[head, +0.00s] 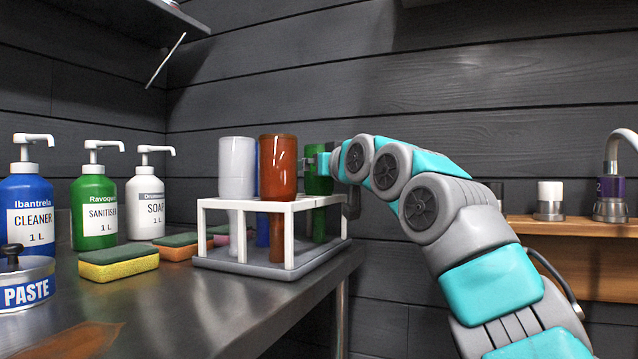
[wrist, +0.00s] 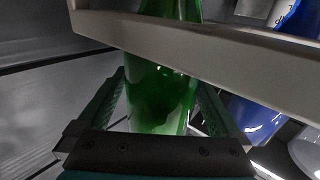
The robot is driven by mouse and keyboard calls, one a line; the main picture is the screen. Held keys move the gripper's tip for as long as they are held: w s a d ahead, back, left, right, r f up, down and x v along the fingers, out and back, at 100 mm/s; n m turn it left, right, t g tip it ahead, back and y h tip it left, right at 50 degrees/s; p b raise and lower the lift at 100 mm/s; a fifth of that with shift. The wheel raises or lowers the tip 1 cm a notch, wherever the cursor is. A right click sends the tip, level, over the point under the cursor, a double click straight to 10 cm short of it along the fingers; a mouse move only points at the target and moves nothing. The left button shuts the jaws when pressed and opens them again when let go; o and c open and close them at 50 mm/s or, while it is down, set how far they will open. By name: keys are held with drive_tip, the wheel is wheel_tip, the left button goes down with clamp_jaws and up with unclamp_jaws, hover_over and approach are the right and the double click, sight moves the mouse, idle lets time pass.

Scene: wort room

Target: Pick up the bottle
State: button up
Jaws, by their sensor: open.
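Several bottles stand upside down in a white drying rack (head: 240,206) on the metal counter: a white one (head: 237,168), a brown one (head: 278,168), a green one (head: 317,184) and a mostly hidden blue one. My gripper (wrist: 160,80) is open at the green bottle, at the rack's right end in the head view. In the wrist view, the green bottle (wrist: 160,98) lies between the two open fingers, and a rail of the rack crosses in front of it. I cannot tell whether the fingers touch it. In the head view, my arm and the rack partly hide the green bottle.
A blue cleaner bottle (head: 30,215), a green sanitiser bottle (head: 94,212), a white soap bottle (head: 146,210), a paste tin (head: 24,284) and sponges (head: 118,264) stand left of the rack. The dark plank wall is close behind. A wooden shelf (head: 570,228) is at right.

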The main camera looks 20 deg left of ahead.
drive_tip(key=c, duration=1.5)
drive_tip(key=shift+c, duration=0.3)
drive_tip(key=shift+r, duration=0.1)
